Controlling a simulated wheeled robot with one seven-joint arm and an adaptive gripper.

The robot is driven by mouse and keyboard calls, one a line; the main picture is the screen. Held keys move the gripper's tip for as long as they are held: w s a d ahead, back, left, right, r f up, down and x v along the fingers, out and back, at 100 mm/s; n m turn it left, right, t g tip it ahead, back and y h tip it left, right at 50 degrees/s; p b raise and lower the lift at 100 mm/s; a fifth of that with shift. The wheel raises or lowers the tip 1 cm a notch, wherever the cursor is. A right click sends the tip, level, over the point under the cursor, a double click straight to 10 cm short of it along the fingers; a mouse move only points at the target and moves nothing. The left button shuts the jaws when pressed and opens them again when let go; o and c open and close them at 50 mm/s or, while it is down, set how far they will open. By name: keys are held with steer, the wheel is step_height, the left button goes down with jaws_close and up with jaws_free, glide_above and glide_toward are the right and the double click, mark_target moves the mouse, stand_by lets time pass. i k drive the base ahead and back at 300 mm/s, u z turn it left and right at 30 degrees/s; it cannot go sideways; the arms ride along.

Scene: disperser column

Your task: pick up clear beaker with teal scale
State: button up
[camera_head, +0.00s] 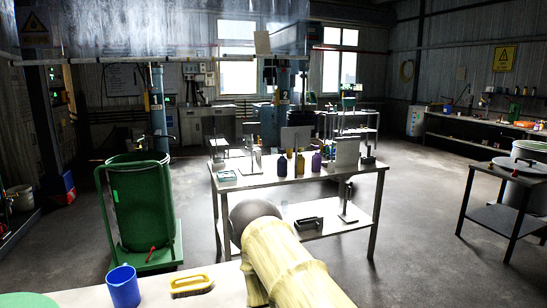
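A small, pale, see-through vessel (284,207) stands on the lower shelf of the middle table, just past the far end of my arm. It may be the clear beaker, but it is too small for me to make out a teal scale. My pale yellow arm reaches up from the bottom edge and hides part of that shelf. My gripper's fingers do not show in the head view.
The middle table (300,179) bears several bottles. A black-handled item (309,223) lies on its lower shelf. Nearer are a blue cup (123,287) and a yellow brush (191,286). A green drum (140,205) stands left; open floor (420,220) lies right.

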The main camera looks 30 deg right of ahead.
mark_target(275, 150)
steer(key=k, duration=1.3)
steer(key=z, duration=0.8)
steer(key=i, duration=1.1)
steer(key=z, duration=1.2)
steer(key=i, duration=3.45)
steer(key=u, duration=1.3)
steer(key=i, duration=0.8)
steer(key=u, duration=1)
